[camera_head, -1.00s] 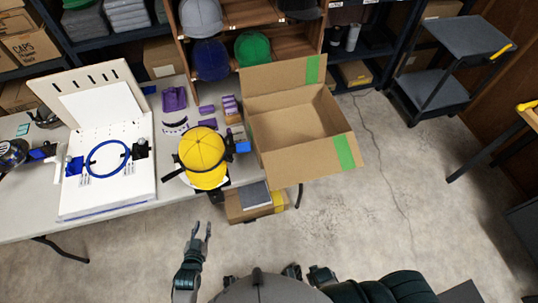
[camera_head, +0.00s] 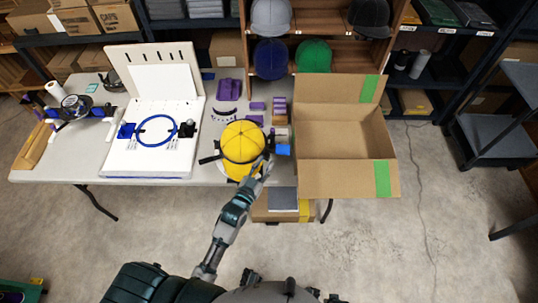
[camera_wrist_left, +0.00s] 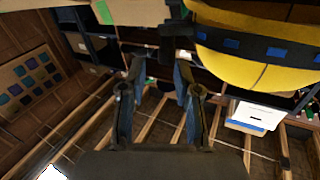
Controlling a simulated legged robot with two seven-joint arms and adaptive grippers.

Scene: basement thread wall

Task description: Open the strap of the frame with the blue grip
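A yellow cap (camera_head: 242,141) sits on a holder on the table, with a dark strap (camera_head: 210,158) across its lower part. A blue grip (camera_head: 283,149) sticks out at the cap's right side. In the left wrist view the cap (camera_wrist_left: 255,65) fills the upper right, and its dark strap with blue patches (camera_wrist_left: 232,43) runs across it. My left gripper (camera_head: 264,166) is at the cap's lower right, close to the strap's end; I cannot tell whether it touches. My right gripper is not in view.
An open cardboard box (camera_head: 350,180) with green tape stands right of the cap. A white board with a blue hoop (camera_head: 157,130) stands to the left. Purple pieces (camera_head: 230,88) lie behind the cap. Shelves with caps stand at the back. Floor is free in front.

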